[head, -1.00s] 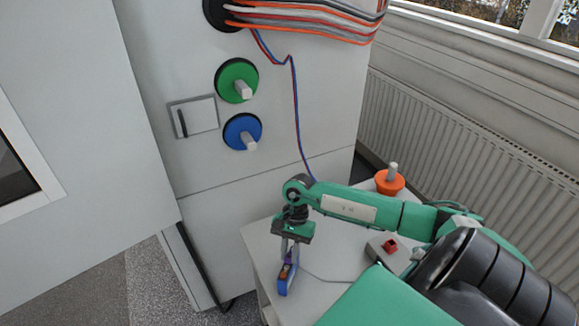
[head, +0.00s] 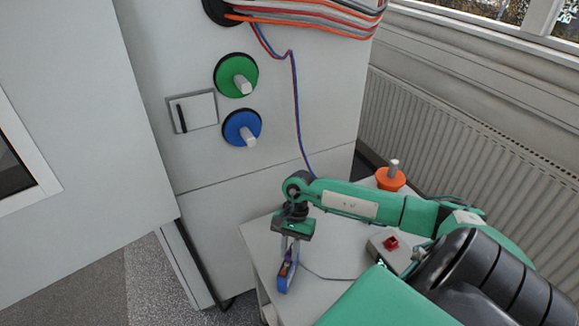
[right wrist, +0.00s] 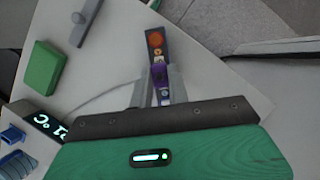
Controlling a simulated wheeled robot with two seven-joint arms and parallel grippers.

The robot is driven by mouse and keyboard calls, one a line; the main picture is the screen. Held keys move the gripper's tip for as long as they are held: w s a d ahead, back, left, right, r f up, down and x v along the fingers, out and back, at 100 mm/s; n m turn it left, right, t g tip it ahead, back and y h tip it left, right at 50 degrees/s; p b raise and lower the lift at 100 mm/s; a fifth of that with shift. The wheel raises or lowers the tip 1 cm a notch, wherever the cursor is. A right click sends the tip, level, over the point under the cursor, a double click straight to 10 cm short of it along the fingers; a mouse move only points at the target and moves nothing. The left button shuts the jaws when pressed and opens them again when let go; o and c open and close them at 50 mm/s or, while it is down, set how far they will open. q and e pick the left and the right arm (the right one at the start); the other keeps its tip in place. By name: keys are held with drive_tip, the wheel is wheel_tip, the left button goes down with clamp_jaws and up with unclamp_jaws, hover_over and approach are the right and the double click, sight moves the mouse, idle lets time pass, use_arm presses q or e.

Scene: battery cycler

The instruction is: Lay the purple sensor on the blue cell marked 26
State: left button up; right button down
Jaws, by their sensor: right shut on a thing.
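My right gripper (head: 289,255) points down at the left part of a white table top. It is shut on the purple sensor (right wrist: 161,76), which shows between its fingers in the right wrist view. In the right wrist view the cell's top (right wrist: 155,42) has an orange round spot and runs beneath the sensor. I cannot tell whether the sensor touches the cell, and I cannot read a number on it. My left gripper is not in view.
A grey box with a red knob (head: 391,243) and an orange disc with a peg (head: 390,179) are on the table (head: 258,240). A thin grey cable runs across the table from the gripper. A tall white cabinet (head: 250,170) stands behind.

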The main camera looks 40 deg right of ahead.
drive_tip(key=shift+f+b, duration=0.35)
drive_tip(key=shift+b, duration=0.1)
idle(0.3)
drive_tip(key=c, duration=1.3)
unclamp_jaws()
drive_tip(key=shift+o, duration=0.2)
drive_tip(key=b+v, duration=0.4)
drive_tip(key=v, duration=0.9)
drive_tip(key=shift+r, duration=0.4)
drive_tip(key=shift+d+f, duration=0.1)
